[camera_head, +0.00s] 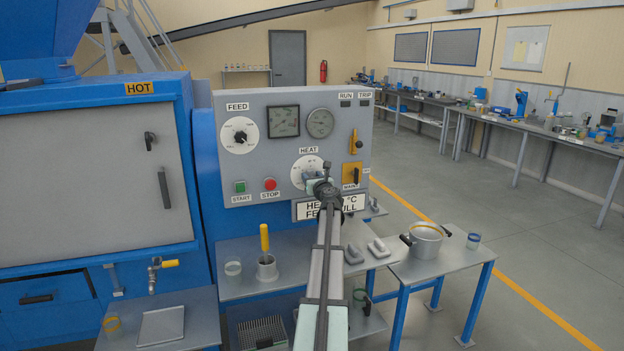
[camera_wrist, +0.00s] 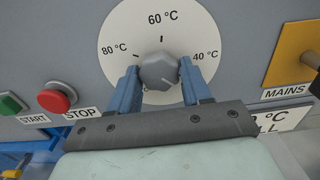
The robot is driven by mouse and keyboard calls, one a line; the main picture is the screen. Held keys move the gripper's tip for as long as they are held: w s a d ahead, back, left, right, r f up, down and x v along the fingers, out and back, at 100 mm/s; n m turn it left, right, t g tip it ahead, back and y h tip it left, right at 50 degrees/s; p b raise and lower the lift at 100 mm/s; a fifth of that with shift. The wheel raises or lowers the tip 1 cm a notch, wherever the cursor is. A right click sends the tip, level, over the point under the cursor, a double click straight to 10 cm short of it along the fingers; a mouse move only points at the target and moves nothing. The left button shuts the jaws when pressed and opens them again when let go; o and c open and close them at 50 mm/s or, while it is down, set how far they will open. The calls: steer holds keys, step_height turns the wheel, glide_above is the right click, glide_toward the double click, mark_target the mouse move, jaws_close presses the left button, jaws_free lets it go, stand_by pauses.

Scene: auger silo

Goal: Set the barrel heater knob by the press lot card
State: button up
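The HEAT dial (camera_head: 308,172) is a white disc on the grey control panel; in the wrist view (camera_wrist: 115,45) it reads 80 °C at left, 60 °C at top and 40 °C at right. Its grey knob (camera_wrist: 158,71) sits in the middle. My gripper (camera_wrist: 160,78) has one blue finger on each side of the knob, and both fingertips appear to touch it. I cannot make out the knob's pointer. A white card (camera_head: 348,203) below the dial shows "HE", "°C", "FE" and "ULL"; my gripper hides its middle, including any number.
A START button (camera_head: 240,187) and red STOP button (camera_head: 270,184) are left of the dial. The orange MAINS switch (camera_head: 352,174) is close on its right. The FEED dial (camera_head: 239,135) is upper left. A bench with a pot (camera_head: 426,241) stands below right.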

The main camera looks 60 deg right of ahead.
steer(key=c, duration=0.6)
